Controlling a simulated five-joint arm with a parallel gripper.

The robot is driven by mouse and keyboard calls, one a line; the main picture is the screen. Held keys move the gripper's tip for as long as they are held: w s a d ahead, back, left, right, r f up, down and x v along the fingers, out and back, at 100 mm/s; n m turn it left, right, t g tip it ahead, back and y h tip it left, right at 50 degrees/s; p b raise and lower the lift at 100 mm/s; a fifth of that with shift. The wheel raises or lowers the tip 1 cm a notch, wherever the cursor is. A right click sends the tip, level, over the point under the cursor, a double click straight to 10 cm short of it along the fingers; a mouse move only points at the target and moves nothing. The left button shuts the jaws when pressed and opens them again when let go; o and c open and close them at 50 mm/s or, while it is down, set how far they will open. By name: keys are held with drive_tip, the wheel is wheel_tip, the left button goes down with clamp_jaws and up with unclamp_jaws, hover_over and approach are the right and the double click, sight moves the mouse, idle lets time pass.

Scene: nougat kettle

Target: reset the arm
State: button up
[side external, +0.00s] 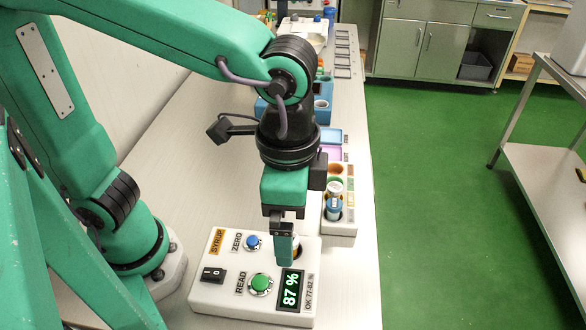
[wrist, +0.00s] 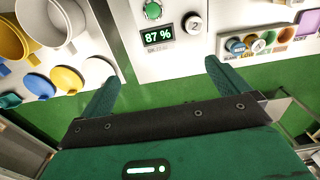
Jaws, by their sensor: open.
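My gripper (side external: 284,258) points down over the white syrup meter (side external: 208,292), its fingertips close to the meter's well at the right. In the wrist view my gripper (wrist: 163,73) has its two fingers wide apart with nothing between them. The meter's display (side external: 291,290) reads 87 %, beside a printed OK range of 77-82 %. A green READ button (side external: 260,284) and a blue ZERO button (side external: 252,242) are on its top. In the wrist view a pale round piece marked 2 (wrist: 194,23) sits on the meter beside the display. My finger partly hides that spot in the side view.
A white rack (side external: 340,229) with coloured slots and a small jar stands behind the meter. Blue holders (side external: 321,112) stand farther back. Yellow and white cups (wrist: 65,22) and coloured lids (wrist: 68,80) lie left in the wrist view. The bench's right edge drops to green floor.

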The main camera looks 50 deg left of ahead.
drive_tip(key=w+a+r+n+t, duration=0.1)
drive_tip(key=a+n+t, duration=0.4)
drive_tip(key=a, duration=1.8)
drive_tip(key=w+n, duration=0.1)
drive_tip(key=n, duration=0.2)
drive_tip(key=shift+w+r+n, duration=0.2)
drive_tip(key=shift+r+n, duration=0.2)
